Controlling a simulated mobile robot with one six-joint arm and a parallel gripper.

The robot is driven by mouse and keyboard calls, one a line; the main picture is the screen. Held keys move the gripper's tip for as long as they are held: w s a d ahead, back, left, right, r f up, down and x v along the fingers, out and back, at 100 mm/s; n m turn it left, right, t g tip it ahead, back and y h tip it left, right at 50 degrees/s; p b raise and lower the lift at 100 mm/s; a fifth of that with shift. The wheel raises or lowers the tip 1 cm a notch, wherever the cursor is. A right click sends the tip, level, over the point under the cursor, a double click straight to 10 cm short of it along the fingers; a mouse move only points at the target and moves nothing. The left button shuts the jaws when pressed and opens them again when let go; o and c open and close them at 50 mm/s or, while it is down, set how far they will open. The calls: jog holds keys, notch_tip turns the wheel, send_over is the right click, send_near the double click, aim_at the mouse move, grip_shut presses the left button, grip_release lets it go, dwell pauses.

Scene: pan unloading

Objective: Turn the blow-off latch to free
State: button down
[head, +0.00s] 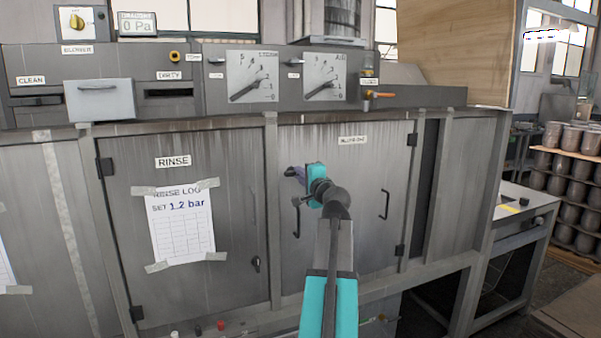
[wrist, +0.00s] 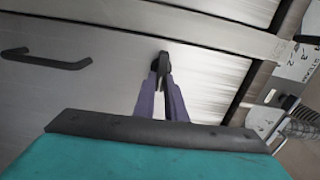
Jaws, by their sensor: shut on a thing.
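The blow-off latch (head: 290,171) is a small dark lever on the left side of the grey door (head: 345,240) labelled BLOW-OFF. My gripper (head: 300,173), with purple fingers, reaches it from the right. In the wrist view my gripper (wrist: 162,80) is shut on the dark latch (wrist: 163,62), with one finger on each side. The fingers hide part of the latch. The door lies flush in its frame.
The blow-off door has two dark bar handles, one at the left (head: 297,216) and one at the right (head: 384,203). The RINSE door (head: 130,240) is left of it.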

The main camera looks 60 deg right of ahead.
jog(key=shift+s+d+m, duration=0.1)
jog(key=shift+m, duration=0.3)
jog(key=c, duration=1.8)
grip_release()
jog(key=shift+f, duration=0.1)
jog(key=b+v, duration=0.3)
jog(key=v, duration=1)
jog(key=shift+s+a, duration=0.25)
jog(key=shift+a, duration=0.15)
jog(key=shift+w, duration=0.1)
